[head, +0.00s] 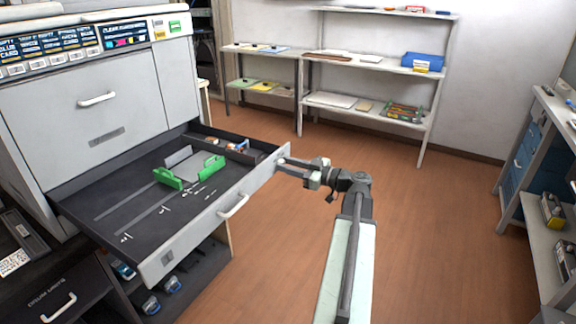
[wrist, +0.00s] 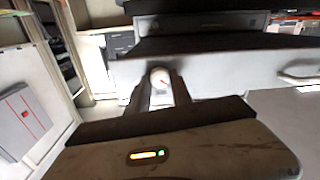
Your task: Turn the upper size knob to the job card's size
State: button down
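A pale round knob (wrist: 161,79) with a red pointer mark sits on the white front of the pulled-out drawer, seen in the wrist view. My gripper (wrist: 160,84) has one dark finger on each side of it, with no clear gap left. In the head view my gripper (head: 284,162) is at the right end of the drawer front (head: 205,225) and hides most of the knob. Inside the drawer (head: 105,228) are green paper guides (head: 168,178). I cannot read a size at the knob. A small card with green (head: 174,26) is on the printer's upper right.
The drawer juts out from the grey printer (head: 70,110), with a handle (head: 233,206) left of my gripper. Shelves (head: 370,60) stand at the back wall and another shelf unit (head: 545,200) at the right. The wooden floor (head: 440,220) between is clear.

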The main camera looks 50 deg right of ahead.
jog(key=shift+w, duration=0.1)
jog(key=shift+m, duration=0.3)
jog(key=m, duration=1)
jog(key=shift+d+b, duration=0.1)
jog(key=shift+b, duration=0.3)
jog(key=m, duration=0.9)
jog(key=shift+f+m+t+h, duration=0.1)
jog(key=shift+m+t+h, duration=0.2)
jog(key=shift+m+h, duration=0.1)
jog(key=c, duration=1.1)
grip_release()
jog(key=shift+c, duration=0.2)
